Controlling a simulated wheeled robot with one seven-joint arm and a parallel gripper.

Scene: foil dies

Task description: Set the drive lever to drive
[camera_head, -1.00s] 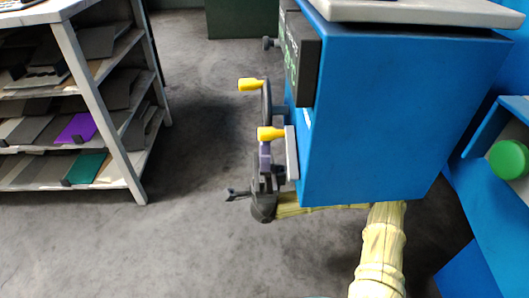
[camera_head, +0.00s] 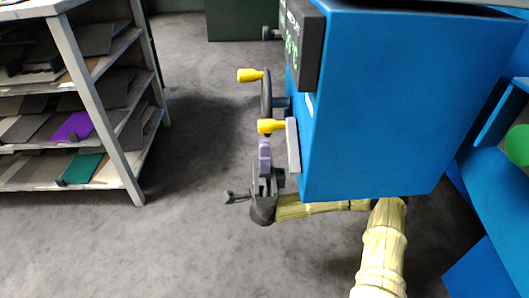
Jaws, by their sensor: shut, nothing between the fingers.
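A blue machine cabinet (camera_head: 400,90) fills the upper right. On its left face a lower yellow knob (camera_head: 271,126) sits by an upright light plate (camera_head: 293,145). A second yellow knob (camera_head: 250,75) sits higher, on a dark curved arm (camera_head: 266,95). I cannot tell for sure which one is the drive lever. My gripper (camera_head: 264,147) is dark grey with pale purple at its tip. It is shut and empty, just below the lower yellow knob and left of the plate. Whether it touches the knob or plate is unclear.
A grey shelf rack (camera_head: 105,110) with flat plates stands at the left. Grey floor (camera_head: 200,130) lies open between rack and cabinet. A dark panel (camera_head: 306,45) juts from the cabinet above the knobs. A green round part (camera_head: 517,145) shows on blue equipment at the right.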

